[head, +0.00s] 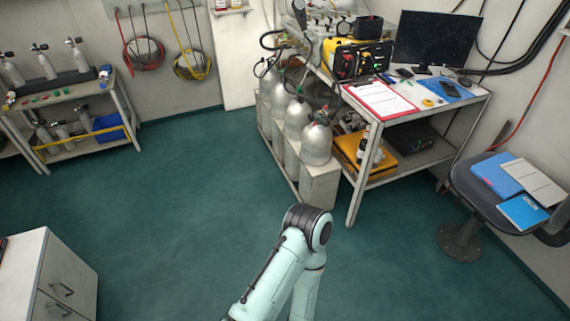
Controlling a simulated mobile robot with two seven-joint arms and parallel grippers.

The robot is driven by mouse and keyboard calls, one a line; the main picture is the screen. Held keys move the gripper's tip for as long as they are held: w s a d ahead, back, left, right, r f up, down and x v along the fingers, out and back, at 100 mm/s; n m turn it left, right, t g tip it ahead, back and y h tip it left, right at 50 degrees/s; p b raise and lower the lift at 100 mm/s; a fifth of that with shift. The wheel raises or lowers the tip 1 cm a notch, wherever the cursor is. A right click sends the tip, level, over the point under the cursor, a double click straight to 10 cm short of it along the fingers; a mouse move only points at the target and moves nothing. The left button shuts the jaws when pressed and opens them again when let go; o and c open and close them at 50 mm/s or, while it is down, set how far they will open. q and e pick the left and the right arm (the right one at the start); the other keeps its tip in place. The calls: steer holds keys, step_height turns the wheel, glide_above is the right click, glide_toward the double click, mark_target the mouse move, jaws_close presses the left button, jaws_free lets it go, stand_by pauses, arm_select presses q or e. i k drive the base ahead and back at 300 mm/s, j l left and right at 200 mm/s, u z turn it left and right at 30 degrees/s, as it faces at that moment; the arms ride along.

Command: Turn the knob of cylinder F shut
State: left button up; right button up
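Several large grey gas cylinders (317,144) stand upright in a row beside the desk in the head view. Their valves and small knobs show at the tops, among dark hoses. The letters on the cylinders are too small to read, so I cannot tell which one is cylinder F or how its knob is set. One of my arms reaches in from the bottom middle, with its bent joint in front of the cylinders and apart from them. Neither of my grippers shows in this view.
A desk (476,99) with a red clipboard (381,99), a yellow case (357,59) and a monitor (436,40) stands right of the cylinders. A chair (465,190) holds folders. Shelves with small cylinders stand left, a cabinet (50,275) lower left. The green floor between is clear.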

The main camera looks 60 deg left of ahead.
mark_target(324, 121)
steer(key=j+u, duration=0.15)
steer(key=u, duration=1.45)
steer(key=i, duration=0.15)
